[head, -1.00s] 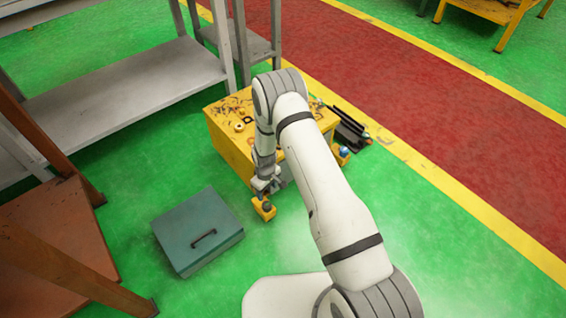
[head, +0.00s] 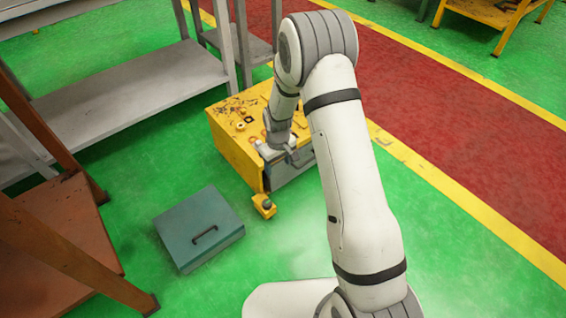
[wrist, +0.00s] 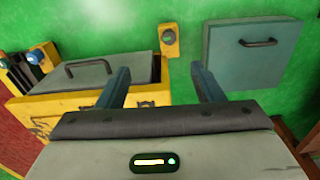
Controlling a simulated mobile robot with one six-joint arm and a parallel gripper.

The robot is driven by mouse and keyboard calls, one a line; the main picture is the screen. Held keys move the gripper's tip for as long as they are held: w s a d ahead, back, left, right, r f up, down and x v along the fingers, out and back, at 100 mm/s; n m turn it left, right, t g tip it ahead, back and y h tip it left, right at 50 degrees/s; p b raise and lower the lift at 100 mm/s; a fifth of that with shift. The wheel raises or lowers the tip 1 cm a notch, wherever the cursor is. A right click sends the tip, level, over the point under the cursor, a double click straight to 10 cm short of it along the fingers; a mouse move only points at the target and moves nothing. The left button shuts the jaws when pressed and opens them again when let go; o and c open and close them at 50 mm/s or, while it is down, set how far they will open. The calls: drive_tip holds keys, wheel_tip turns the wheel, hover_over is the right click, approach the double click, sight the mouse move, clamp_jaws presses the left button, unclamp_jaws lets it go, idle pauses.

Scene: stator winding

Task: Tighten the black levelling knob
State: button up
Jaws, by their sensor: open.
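The black levelling knob (head: 266,204) sits on a small yellow foot at the near bottom corner of the yellow cabinet (head: 237,155). In the wrist view the dark knob (wrist: 167,38) and its yellow foot show at the top middle, beyond the fingers and between them in the picture. My gripper (wrist: 160,72) is open with nothing between its two blue-grey fingers. In the head view my gripper (head: 281,153) is above the cabinet's near edge, higher than the knob and apart from it. Its fingertips are hard to make out there.
A teal case (head: 198,230) with a black handle lies on the green floor, left of the knob; it also shows in the wrist view (wrist: 252,58). A grey drawer front (wrist: 90,73) with a handle is on the cabinet. Grey shelving (head: 120,82) stands behind left.

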drive_tip(key=shift+s+d+r+m, duration=0.15)
drive_tip(key=shift+s+r, duration=0.1)
drive_tip(key=shift+r, duration=0.3)
drive_tip(key=shift+s+d+r+m, duration=0.1)
drive_tip(key=shift+s+d+r, duration=0.15)
drive_tip(key=shift+r, duration=0.25)
drive_tip(key=shift+s+d+r+m, duration=0.1)
drive_tip(key=shift+s+r, duration=0.15)
drive_tip(key=shift+r, duration=0.3)
